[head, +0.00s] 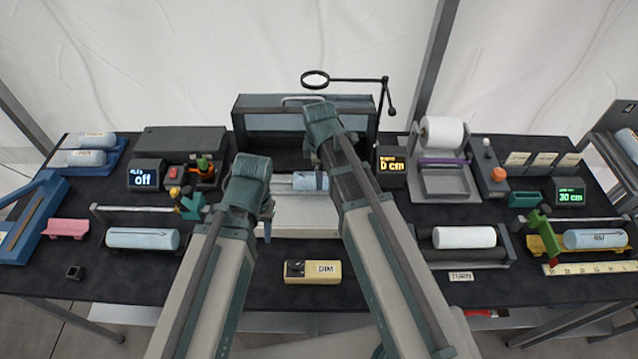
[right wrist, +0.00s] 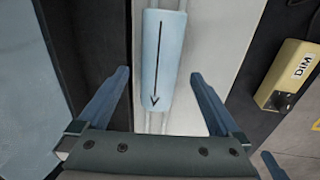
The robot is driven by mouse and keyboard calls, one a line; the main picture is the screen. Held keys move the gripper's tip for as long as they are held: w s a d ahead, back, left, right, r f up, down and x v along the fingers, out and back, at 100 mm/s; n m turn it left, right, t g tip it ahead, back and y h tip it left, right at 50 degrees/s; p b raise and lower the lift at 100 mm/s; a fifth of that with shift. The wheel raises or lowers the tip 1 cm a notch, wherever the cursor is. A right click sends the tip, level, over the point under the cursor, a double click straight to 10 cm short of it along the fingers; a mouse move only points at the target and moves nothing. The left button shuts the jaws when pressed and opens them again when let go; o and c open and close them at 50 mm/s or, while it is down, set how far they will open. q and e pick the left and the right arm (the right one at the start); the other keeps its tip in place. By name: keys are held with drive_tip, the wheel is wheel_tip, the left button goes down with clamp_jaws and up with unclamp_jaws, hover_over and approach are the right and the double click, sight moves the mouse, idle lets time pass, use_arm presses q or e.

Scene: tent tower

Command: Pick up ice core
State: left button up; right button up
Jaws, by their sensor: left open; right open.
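A pale blue ice core (head: 310,181) lies on a light grey tray (head: 294,222) in the middle of the bench, partly hidden by my right arm. In the right wrist view the ice core (right wrist: 164,58) bears a black arrow along its length. My right gripper (right wrist: 160,76) is open, its two fingers on either side of the core with gaps on both sides; I cannot tell its height above it. In the head view its fingers are hidden behind its wrist. My left gripper (head: 267,209) is open and empty, left of the tray.
More ice cores lie in a left cradle (head: 143,238), a right cradle (head: 595,239) and a back-left rack (head: 85,158). A yellow DIM box (head: 312,271) sits in front of the tray. A paper roll (head: 444,133) is right.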

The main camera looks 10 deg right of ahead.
drive_tip(key=f+b, duration=0.2)
drive_tip(key=f, duration=0.1)
drive_tip(key=f+b, duration=0.1)
drive_tip(key=b, duration=0.1)
drive_tip(key=shift+w+f, duration=0.35)
drive_tip(key=shift+f, duration=0.05)
drive_tip(key=shift+r, duration=0.1)
drive_tip(key=shift+c, duration=0.2)
clamp_jaws()
